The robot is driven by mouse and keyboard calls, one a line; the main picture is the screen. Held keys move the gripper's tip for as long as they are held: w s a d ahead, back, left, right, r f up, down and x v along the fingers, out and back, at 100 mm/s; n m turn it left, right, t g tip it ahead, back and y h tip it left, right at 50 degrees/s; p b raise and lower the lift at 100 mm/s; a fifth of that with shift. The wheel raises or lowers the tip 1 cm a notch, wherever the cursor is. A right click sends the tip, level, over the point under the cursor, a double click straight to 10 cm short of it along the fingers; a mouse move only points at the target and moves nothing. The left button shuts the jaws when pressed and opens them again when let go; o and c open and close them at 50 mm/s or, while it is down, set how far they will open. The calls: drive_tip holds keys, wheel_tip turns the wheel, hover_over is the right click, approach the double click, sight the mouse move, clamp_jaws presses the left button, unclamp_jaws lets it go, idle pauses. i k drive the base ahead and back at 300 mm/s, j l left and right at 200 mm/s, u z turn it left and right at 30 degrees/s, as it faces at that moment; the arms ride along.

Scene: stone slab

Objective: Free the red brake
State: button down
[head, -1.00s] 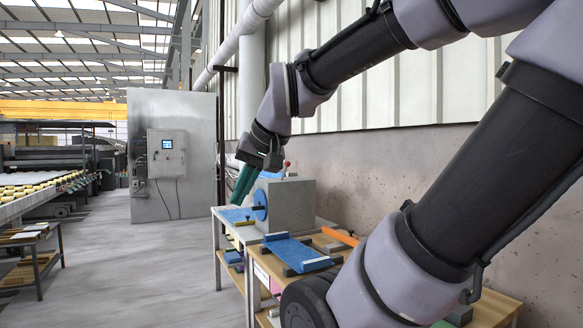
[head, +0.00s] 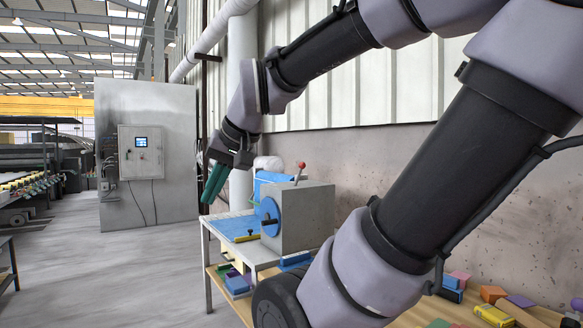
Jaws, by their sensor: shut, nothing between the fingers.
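A grey box (head: 306,220) stands on a small table, with a blue handwheel (head: 269,217) on its left face. A short lever with a red knob (head: 301,165) rises upright from the top of the box; this looks like the red brake. My gripper (head: 209,198) has green fingers pointing down, shut and empty. In the picture it hangs to the left of the box and wheel, apart from the lever and not touching anything. The lower right of the box is partly covered by my arm.
A blue mat (head: 235,224) with a yellow item (head: 247,238) lies left of the box. A blue bin (head: 270,182) stands behind. Several coloured blocks (head: 493,293) lie on the wooden bench at right.

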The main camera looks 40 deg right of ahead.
sight(301, 165)
drive_tip(key=i, duration=1.8)
drive_tip(key=i+z, duration=0.2)
drive_tip(key=k+z, duration=0.1)
drive_tip(key=z, duration=0.6)
